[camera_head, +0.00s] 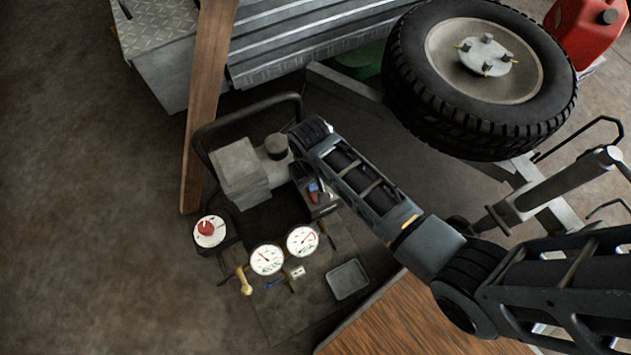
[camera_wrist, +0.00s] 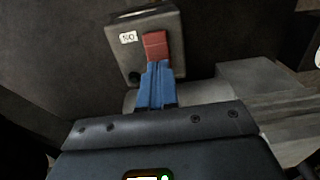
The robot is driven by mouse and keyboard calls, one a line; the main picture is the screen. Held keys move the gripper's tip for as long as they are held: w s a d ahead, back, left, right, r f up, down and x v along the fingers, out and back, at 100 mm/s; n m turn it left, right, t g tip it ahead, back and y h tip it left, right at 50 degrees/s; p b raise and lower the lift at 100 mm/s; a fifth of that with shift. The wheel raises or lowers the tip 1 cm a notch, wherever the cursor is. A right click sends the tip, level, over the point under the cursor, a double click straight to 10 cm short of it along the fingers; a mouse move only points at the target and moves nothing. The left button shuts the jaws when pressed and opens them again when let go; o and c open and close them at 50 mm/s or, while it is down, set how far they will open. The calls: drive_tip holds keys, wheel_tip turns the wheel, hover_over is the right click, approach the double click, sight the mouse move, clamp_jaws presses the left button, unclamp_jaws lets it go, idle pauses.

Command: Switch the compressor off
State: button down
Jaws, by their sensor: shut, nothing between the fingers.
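The compressor (camera_head: 240,168) stands on the floor left of centre in the head view, with a grey block and a black tube frame. Its grey switch box (camera_head: 326,208) is partly hidden by my gripper. In the wrist view the switch box (camera_wrist: 120,58) carries a red rocker (camera_wrist: 155,45) and a small white label with upside-down lettering, seemingly "ON". My gripper (camera_wrist: 157,66) has its blue fingers together and empty. The tips overlap the lower edge of the red rocker; I cannot tell whether they touch it. My gripper also shows in the head view (camera_head: 315,188).
Two white gauges (camera_head: 267,259), a red knob on a white dial (camera_head: 209,230) and a brass valve (camera_head: 243,281) sit in front of the compressor. A wooden plank (camera_head: 207,110) leans at left. A spare wheel (camera_head: 485,75) stands at upper right. The left floor is clear.

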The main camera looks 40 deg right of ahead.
drive_tip(key=shift+f+b, duration=0.3)
drive_tip(key=shift+f, duration=0.2)
drive_tip(key=shift+r, duration=0.15)
wheel_tip(320, 180, up, 7)
drive_tip(key=p, duration=0.7)
drive_tip(key=shift+p, duration=0.4)
drive_tip(key=shift+s, duration=0.1)
idle(0.3)
